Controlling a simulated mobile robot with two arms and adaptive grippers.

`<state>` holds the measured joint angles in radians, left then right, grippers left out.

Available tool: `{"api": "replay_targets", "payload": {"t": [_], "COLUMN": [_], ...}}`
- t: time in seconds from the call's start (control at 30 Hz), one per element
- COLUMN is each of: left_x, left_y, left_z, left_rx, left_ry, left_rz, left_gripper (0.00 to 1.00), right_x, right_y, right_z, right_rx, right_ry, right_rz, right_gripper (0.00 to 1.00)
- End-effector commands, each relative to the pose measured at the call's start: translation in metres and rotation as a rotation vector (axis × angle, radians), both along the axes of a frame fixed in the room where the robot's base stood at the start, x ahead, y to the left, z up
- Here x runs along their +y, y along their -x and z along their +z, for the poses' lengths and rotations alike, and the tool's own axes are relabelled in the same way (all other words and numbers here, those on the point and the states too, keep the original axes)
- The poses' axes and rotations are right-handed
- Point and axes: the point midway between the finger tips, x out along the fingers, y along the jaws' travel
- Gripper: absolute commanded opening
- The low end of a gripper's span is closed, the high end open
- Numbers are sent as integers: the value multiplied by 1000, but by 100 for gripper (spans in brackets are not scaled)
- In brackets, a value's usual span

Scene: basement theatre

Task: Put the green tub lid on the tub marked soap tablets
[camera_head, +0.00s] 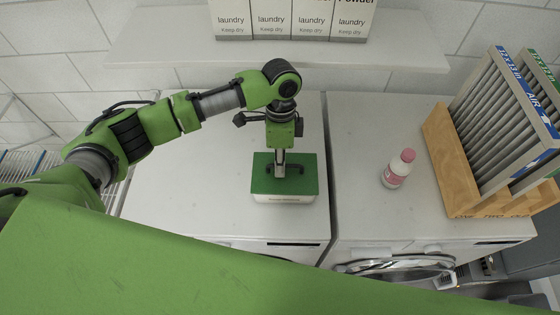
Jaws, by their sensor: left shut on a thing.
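The green tub lid (303,185) lies flat on top of a white tub (284,199) on the left machine. The tub has a label on its front, too small to read. My left gripper (284,170) points down over the middle of the lid and is shut on the lid's dark handle. The lid appears to sit on the tub's rim and hides the inside. My right gripper is not in view.
A pink-and-white bottle (398,169) stands on the right machine. A wooden rack with filters (495,120) is at the far right. A shelf (160,40) with several laundry boxes (270,18) is above. The left machine top (190,190) has free room.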

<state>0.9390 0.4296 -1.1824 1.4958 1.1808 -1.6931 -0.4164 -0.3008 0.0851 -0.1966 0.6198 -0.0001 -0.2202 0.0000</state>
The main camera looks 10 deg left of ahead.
Motion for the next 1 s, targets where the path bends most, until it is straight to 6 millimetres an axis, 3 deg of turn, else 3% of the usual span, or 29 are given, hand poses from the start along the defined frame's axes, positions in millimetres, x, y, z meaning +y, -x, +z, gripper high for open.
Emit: {"api": "replay_targets", "payload": {"t": [0.6,0.63,0.67,1.0], "left_x": [0,0,0,0], "left_y": [0,0,0,0], "left_z": [-12,-11,-11,-11], "left_rx": [-1,-1,-1,-1], "left_ry": [0,1,1,1], "left_rz": [2,1,1,1], "left_gripper": [0,14,22,23], "right_x": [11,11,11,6], "right_y": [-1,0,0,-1], "right_z": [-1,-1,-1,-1], "right_rx": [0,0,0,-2], "right_ry": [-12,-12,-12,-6], "right_rz": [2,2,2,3], "right_gripper": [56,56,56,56]}}
